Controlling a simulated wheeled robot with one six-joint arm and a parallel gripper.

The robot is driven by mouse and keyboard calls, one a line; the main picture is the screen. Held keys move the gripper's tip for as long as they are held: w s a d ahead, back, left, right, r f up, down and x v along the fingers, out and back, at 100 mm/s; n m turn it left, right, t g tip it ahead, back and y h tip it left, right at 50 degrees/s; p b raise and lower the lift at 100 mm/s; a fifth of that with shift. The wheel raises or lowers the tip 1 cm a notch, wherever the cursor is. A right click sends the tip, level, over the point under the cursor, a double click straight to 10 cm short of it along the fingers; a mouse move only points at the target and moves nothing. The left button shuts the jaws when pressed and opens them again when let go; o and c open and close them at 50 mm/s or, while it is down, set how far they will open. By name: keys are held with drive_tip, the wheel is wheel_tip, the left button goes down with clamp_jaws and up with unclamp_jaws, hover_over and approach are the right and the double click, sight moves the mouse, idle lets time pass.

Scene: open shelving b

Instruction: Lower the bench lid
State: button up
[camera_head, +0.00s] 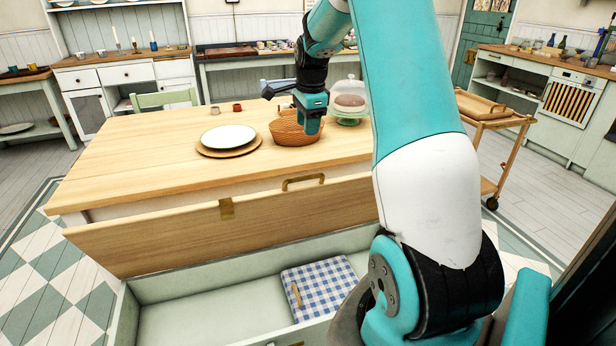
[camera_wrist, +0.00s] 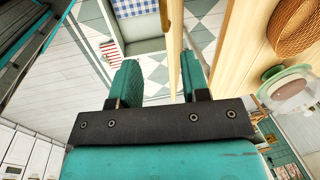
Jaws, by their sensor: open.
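The bench lid (camera_head: 160,240) is a long wooden panel standing raised and tilted at the back of the pale green bench (camera_head: 125,315), close to the table's front edge. A brass-coloured handle (camera_head: 303,181) sits at its top edge. The bench box is open below it. My gripper (camera_head: 312,128) hangs above the table in line with the wicker basket, beyond the lid and apart from it. In the wrist view my gripper (camera_wrist: 159,75) is open and empty. The lid also shows edge-on there (camera_wrist: 174,45), with its handle (camera_wrist: 163,15) beyond the fingers.
A blue checked cushion (camera_head: 318,289) lies inside the bench. On the table (camera_head: 130,160) stand a white plate (camera_head: 228,137) on a wooden board, the basket (camera_head: 285,130) and a glass-domed cake stand (camera_head: 350,108). A wooden trolley (camera_head: 490,125) stands to the right.

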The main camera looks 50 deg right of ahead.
sight(309, 176)
drive_tip(key=shift+m, duration=0.5)
drive_tip(key=d+f, duration=0.1)
drive_tip(key=f, duration=0.5)
drive_tip(key=w+d+f, duration=0.1)
drive_tip(key=f, duration=0.4)
drive_tip(key=w+d+f+p, duration=0.1)
drive_tip(key=f, duration=0.5)
drive_tip(key=shift+f, duration=0.3)
clamp_jaws()
